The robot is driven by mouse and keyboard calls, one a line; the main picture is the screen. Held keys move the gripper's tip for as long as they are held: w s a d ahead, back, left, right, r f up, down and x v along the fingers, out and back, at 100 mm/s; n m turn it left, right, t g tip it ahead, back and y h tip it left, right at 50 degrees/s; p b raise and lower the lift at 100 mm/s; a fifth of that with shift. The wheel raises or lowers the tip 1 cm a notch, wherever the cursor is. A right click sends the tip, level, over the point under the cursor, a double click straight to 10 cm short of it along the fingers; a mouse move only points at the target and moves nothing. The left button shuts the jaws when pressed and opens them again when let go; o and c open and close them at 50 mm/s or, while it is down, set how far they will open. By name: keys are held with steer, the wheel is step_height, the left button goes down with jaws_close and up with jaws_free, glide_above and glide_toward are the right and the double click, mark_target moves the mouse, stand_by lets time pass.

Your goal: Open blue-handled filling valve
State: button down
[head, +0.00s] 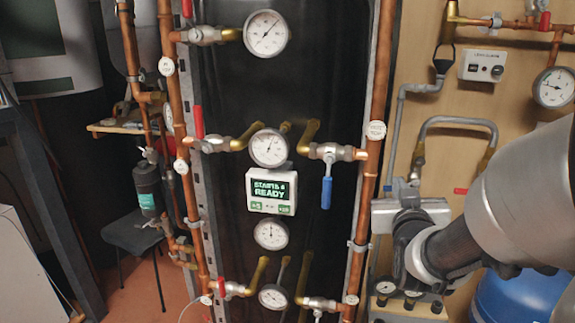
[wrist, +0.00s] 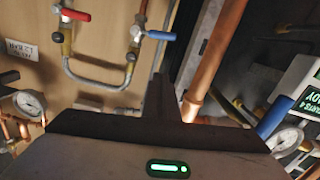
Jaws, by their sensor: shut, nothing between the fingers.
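A blue handle (head: 326,192) hangs straight down from a valve (head: 331,153) on the right copper pipe of the black unit. A blue handle also shows at the right of the wrist view (wrist: 274,117), partly cut off by my gripper body. Another blue handle (wrist: 160,35) lies crosswise on a valve (wrist: 136,34) at one end of a grey hose loop. I cannot tell which is the filling valve. My gripper (head: 408,188) is shut and empty in front of the wooden panel, right of the copper pipe. Its dark fingers (wrist: 163,85) show no contact with a handle.
A red handle (wrist: 75,14) sits at the loop's other end. The grey hose loop (head: 456,121) arches on the wooden panel. A vertical copper pipe (head: 376,110) stands between my gripper and the black unit. A blue tank (head: 520,298) is low on the right.

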steer(key=w+d+f, duration=0.3)
steer(key=w+f, duration=0.1)
steer(key=w, duration=0.3)
steer(key=shift+w+f, duration=0.15)
steer(key=shift+w, duration=0.25)
steer(key=shift+a, duration=0.1)
steer(key=shift+f+n+b, duration=0.3)
steer(key=shift+n+b, duration=0.2)
steer(key=shift+b, duration=0.05)
